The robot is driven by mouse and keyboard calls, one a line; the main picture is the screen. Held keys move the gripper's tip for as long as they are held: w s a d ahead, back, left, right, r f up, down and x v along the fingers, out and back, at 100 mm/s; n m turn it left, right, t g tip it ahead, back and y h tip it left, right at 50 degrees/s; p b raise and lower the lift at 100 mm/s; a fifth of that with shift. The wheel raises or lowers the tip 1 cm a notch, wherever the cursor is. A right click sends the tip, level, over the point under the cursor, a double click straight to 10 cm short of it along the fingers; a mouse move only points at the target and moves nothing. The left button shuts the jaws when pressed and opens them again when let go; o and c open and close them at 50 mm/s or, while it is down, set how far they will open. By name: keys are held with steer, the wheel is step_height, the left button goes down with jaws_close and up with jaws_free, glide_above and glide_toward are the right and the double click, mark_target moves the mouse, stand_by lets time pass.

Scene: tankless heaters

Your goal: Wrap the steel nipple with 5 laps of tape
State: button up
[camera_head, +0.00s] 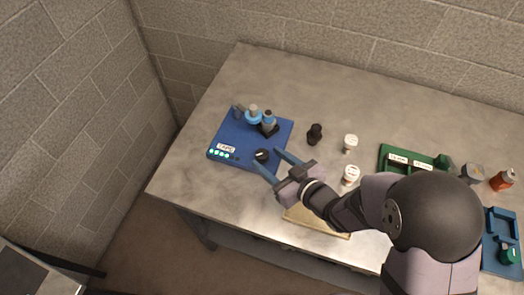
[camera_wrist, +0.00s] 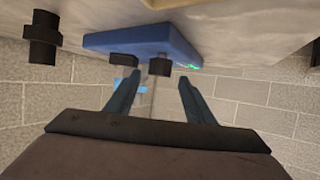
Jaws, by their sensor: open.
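A blue board (camera_head: 235,135) marked TAPE lies at the left of the bench, with several green lights along its front left edge. A short dark round piece (camera_head: 262,155) is at its front right; I cannot tell whether this is the steel nipple, or whether it has tape on it. My gripper (camera_head: 267,158) is open, its two blue fingers reaching toward the board, with the dark piece between or just beyond the tips. In the wrist view, the board (camera_wrist: 140,38) appears upside down. A dark block (camera_wrist: 160,67) shows between the fingertips there, with no visible grip on it.
Blue and grey fittings (camera_head: 254,115) stand at the board's back. A black fitting (camera_head: 314,133) and two white-topped pieces (camera_head: 350,142) stand to its right. A green tray (camera_head: 393,150), orange-topped bottle (camera_head: 502,180) and another blue board (camera_head: 497,230) are farther right. The back of the bench is clear.

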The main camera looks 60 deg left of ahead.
mark_target(263, 155)
steer(key=shift+p+x, duration=0.6)
steer(key=shift+x, duration=1.75)
steer(key=c, duration=1.1)
